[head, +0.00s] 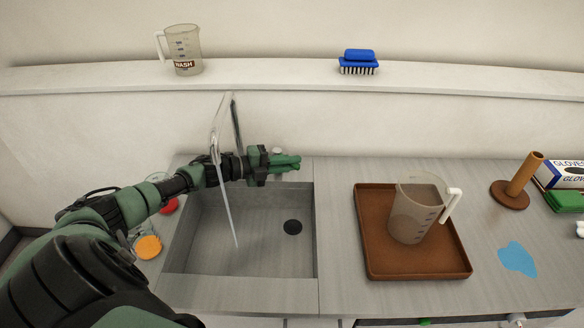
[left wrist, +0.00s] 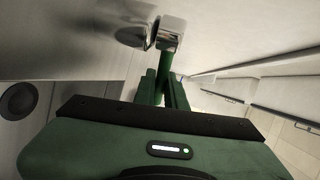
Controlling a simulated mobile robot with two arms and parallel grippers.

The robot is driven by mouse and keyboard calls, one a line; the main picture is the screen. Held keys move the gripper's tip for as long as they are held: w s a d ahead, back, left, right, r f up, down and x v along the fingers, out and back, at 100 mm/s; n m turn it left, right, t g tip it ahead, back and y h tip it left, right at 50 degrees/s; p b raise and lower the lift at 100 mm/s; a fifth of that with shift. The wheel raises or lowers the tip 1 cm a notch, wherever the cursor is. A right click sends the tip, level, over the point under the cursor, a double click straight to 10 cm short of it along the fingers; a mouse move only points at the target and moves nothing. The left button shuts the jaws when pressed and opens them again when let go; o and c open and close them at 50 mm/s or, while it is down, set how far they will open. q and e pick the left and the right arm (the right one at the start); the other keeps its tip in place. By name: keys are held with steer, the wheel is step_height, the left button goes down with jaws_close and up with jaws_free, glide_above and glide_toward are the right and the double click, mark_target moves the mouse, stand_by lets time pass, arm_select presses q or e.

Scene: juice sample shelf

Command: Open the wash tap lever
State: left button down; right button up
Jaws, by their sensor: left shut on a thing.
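The chrome wash tap (head: 222,125) rises behind the sink (head: 205,228), partly hidden by my left arm. A thin pale strip that looks like running water (head: 229,215) drops from the spout into the sink. My left gripper (head: 289,162) is at the sink's back edge, pointing right, with its green fingers closed. In the head view the lever is mostly hidden behind the gripper. My right gripper is not in view.
A brown tray (head: 375,262) holds a jug (head: 412,212) right of the sink. A blue puddle (head: 518,259), a wooden peg stand (head: 522,180) and a glove box (head: 562,174) are further right. A wash jug (head: 184,50) and blue brush (head: 359,62) stand on the ledge (head: 270,78).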

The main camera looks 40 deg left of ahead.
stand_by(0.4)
arm_select(q)
steer(key=c, duration=1.5)
jaws_free()
